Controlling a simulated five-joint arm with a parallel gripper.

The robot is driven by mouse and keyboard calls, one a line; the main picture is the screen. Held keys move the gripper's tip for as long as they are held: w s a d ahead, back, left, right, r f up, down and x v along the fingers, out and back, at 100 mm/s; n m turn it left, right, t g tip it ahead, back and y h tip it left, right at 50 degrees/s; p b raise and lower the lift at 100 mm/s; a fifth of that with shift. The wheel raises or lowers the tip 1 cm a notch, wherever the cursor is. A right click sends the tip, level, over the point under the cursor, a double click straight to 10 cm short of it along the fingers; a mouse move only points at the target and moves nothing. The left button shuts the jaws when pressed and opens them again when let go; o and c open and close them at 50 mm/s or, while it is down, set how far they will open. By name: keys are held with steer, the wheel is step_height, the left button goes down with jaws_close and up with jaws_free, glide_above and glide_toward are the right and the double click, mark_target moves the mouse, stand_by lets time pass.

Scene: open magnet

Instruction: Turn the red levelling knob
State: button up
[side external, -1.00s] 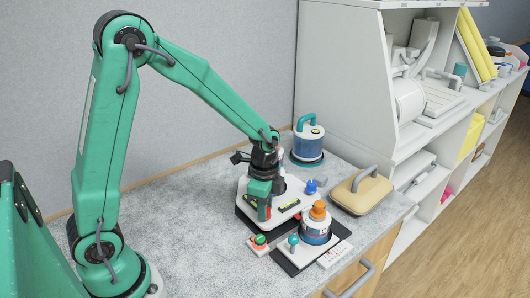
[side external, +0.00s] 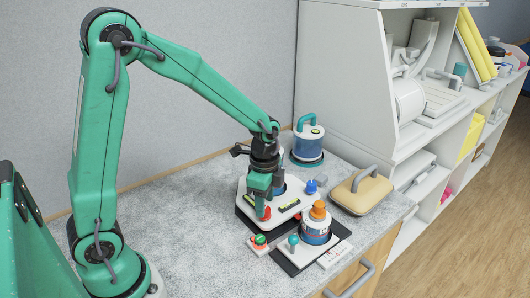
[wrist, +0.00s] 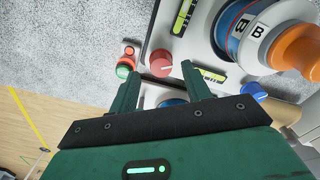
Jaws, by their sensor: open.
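The red levelling knob (wrist: 161,63) has a pale pointer line and sits on a white plate (wrist: 163,33) in the wrist view. In the side external view the red knob (side external: 267,213) shows just beside my gripper's lower end on the white plate (side external: 310,202). My gripper (side external: 262,216) points down at the knob. In the wrist view my gripper (wrist: 159,70) is open, with one finger to each side of the knob in the picture and a gap to each. I cannot tell whether the tips reach the knob's height.
A yellow-green level vial (wrist: 183,17) lies near the knob. A blue knob (side external: 311,186), an orange-topped canister (side external: 316,228) and a red-and-green button box (side external: 259,242) stand close by. A tan handled case (side external: 361,191) is to the right. The counter's left part is clear.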

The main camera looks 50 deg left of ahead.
steer(key=shift+r, duration=2.75)
steer(key=shift+s, duration=0.1)
steer(key=shift+s+r, duration=0.25)
steer(key=shift+r, duration=0.2)
steer(key=s+r+n+t, duration=0.2)
steer(key=s+r+n, duration=0.3)
steer(key=s, duration=0.2)
steer(key=s+a+r+n+t, duration=0.1)
steer(key=s+r+n+t, duration=0.2)
steer(key=s+n, duration=0.3)
steer(key=shift+s+r+n+t, duration=0.3)
steer(key=shift+s+r, duration=0.35)
steer(key=shift+r, duration=0.25)
